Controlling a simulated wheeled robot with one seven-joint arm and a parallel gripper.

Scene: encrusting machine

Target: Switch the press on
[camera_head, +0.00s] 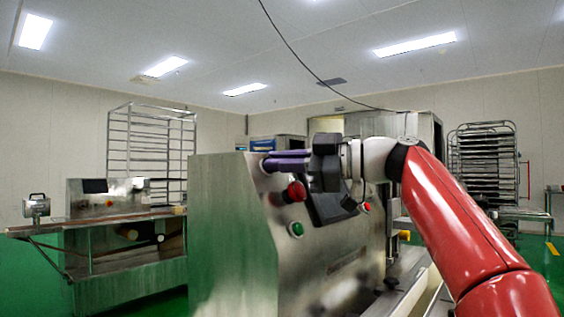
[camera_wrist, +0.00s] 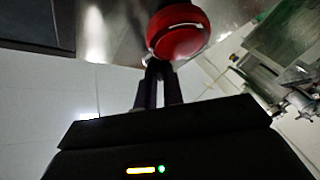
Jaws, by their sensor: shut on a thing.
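The press (camera_head: 235,225) is a steel machine with a slanted control face in the middle of the head view. A red mushroom button (camera_head: 294,191) and a green button (camera_head: 296,229) sit on that face. My gripper (camera_head: 270,162) reaches from the right to the top of the face, above the red button. Its fingers are shut on a small switch knob (camera_head: 265,166), mostly hidden by the fingers. The wrist view shows the fingertips close together beside the large red button (camera_wrist: 178,32), apart from it as far as I can tell; the knob's position is hidden there.
A dark screen (camera_head: 328,208) and another red button (camera_head: 366,208) lie to the right on the face. A worktable with a machine (camera_head: 110,200) stands at left. Tray racks (camera_head: 150,145) stand behind. Green floor between the machines is free.

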